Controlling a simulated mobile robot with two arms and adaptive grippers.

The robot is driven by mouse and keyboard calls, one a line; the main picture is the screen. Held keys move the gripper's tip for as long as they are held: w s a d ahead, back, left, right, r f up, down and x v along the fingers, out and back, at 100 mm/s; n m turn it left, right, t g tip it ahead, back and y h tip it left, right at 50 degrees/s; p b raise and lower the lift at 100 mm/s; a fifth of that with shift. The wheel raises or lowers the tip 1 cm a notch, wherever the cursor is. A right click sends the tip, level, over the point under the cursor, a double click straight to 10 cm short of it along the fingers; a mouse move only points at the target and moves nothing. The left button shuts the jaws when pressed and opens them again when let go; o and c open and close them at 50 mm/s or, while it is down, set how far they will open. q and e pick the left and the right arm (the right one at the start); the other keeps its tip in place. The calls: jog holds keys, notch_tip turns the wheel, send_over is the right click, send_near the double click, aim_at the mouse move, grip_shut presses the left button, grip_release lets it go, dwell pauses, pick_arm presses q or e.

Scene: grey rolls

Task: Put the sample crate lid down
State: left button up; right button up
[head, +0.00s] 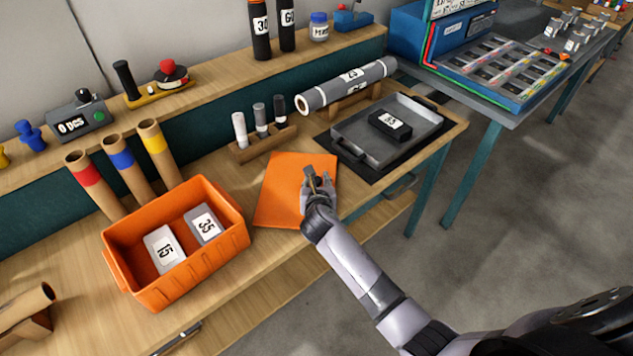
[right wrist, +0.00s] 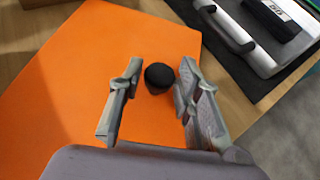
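The orange sample crate lid (head: 285,180) appears to lie flat on the wooden workbench, right of the open orange crate (head: 190,278). In the right wrist view the lid (right wrist: 80,90) fills the left and middle, with a dark round knob (right wrist: 159,76) on it. My right gripper (head: 317,177) is over the lid. Its fingers (right wrist: 155,103) are spread on both sides of the knob, with a visible gap on the left. In the head view the gripper hides the knob. My left gripper is not in view.
The crate holds two grey blocks marked 15 and 35. A rack of small cylinders (head: 263,144) stands behind the lid. A grey tray (head: 365,149) with a black block is to its right. The bench's front edge is close to the lid.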

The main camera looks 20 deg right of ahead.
jog(key=shift+o, duration=1.2)
jog(key=shift+r, duration=0.2)
jog(key=v, duration=1.2)
jog(key=shift+p, duration=0.3)
